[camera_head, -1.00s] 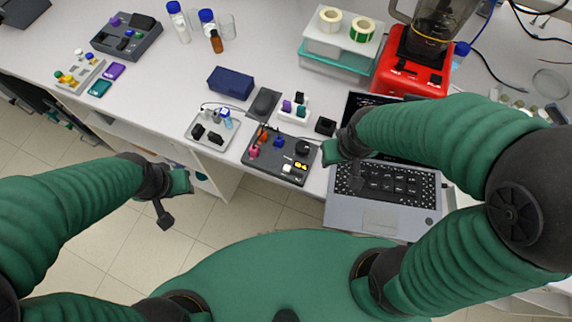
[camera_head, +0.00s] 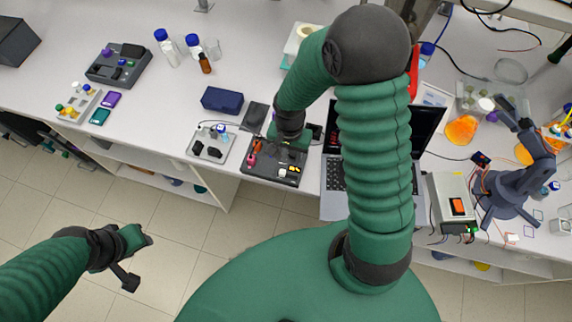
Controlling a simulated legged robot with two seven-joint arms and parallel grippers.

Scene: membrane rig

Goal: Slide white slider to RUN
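The dark control panel (camera_head: 262,176) lies near the front edge of the bench, with red, blue, white and yellow controls on it. A small white piece (camera_head: 281,172) near its front looks like the white slider; its labels are too small to read. My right gripper (camera_head: 290,141) is over the panel's back right part, behind the white piece. Its fingers are partly hidden and blend with the arm, so I cannot tell its opening or whether it touches anything. My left gripper (camera_head: 139,240) hangs over the floor at the lower left, away from the bench and with its opening unclear.
A grey panel (camera_head: 205,155) with black controls sits just left of the control panel. A laptop (camera_head: 420,128) stands to its right, partly behind my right arm. A dark blue case (camera_head: 222,100) lies behind. A small robot arm (camera_head: 515,180) is at the far right.

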